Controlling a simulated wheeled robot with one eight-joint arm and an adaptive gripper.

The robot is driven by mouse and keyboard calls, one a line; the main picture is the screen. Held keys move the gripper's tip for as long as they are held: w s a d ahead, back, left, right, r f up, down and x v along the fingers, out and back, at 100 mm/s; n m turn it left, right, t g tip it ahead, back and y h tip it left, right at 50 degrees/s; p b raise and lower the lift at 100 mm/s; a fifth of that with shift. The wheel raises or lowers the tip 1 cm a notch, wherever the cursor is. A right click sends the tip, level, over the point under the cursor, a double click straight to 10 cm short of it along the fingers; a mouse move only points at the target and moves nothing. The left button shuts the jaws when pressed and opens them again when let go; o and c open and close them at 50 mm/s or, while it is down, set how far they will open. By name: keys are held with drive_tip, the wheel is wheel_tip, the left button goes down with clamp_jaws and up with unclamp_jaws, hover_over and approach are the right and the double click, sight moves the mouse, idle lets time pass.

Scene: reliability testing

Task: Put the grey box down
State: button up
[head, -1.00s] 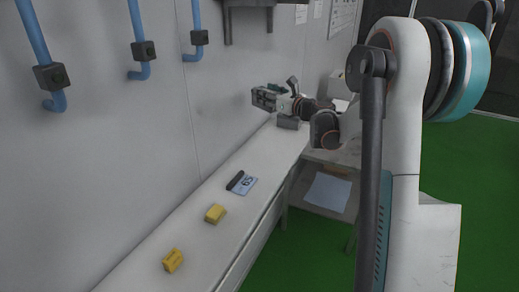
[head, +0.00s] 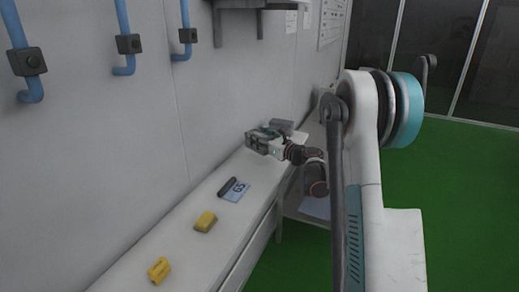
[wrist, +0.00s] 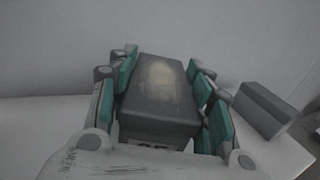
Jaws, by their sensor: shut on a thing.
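My gripper (head: 262,138) is low over the far part of the white bench in the head view. In the wrist view, its teal-padded fingers (wrist: 163,98) are shut on the sides of a grey box (wrist: 155,108), which has a worn pale patch on top. A white area with partly hidden dark marks shows under the box's near end. I cannot tell whether the box touches the bench. In the head view the held box is mostly hidden by the fingers.
A second grey box (wrist: 262,108) stands to the right; it also shows behind my gripper in the head view (head: 283,124). On the bench (head: 190,244) lie a numbered card (head: 238,191), a dark block (head: 227,187) and two yellow blocks (head: 205,221) (head: 159,270). The wall borders the bench's left side.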

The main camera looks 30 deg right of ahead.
drive_tip(key=shift+f+b, duration=0.6)
drive_tip(key=shift+f, duration=1.35)
drive_tip(key=shift+f, duration=0.15)
drive_tip(key=o, duration=1.4)
drive_tip(key=shift+s+d+r, duration=0.1)
drive_tip(key=shift+s+r, duration=0.1)
drive_tip(key=shift+s, duration=0.05)
drive_tip(key=p+v, duration=0.2)
drive_tip(key=v, duration=0.9)
drive_tip(key=shift+s+d+p, duration=0.1)
drive_tip(key=shift+s+p, duration=0.2)
